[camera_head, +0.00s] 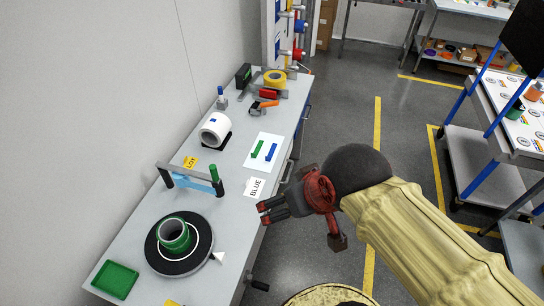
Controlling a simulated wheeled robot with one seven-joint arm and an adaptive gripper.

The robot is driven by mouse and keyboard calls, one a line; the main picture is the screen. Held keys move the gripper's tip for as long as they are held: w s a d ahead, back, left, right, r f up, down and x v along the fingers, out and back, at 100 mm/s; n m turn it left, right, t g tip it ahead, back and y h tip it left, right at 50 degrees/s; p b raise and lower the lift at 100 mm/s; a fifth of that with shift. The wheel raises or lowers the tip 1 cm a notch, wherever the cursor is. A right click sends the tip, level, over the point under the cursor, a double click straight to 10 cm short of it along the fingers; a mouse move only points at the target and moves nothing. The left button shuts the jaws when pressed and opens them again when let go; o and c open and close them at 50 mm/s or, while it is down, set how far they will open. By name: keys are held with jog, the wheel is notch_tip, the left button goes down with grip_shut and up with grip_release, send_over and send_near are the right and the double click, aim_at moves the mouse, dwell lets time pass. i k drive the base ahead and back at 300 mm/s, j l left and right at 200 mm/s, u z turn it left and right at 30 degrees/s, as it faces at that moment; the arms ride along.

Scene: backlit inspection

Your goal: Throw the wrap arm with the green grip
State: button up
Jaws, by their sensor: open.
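The wrap arm (195,181) is a light-blue bar on a dark grey bracket, on the bench left of centre. Its green grip (213,174) stands upright near the bar's right end. My gripper (262,212) is open and empty, with red-tipped fingers pointing left. It is at the bench's right edge, to the right of and lower in the picture than the green grip, clearly apart from it. The black turntable (155,257) carries a green ring-shaped roll (174,236) in front of the wrap arm.
A green tray (115,280) is at front left. A wall borders the bench's left.

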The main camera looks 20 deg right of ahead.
aim_at(188, 173)
jog(key=i+l+u, duration=0.25)
jog(key=i, duration=0.25)
jog(key=i+l+u, duration=0.25)
jog(key=i+l, duration=0.2)
jog(key=l, duration=0.15)
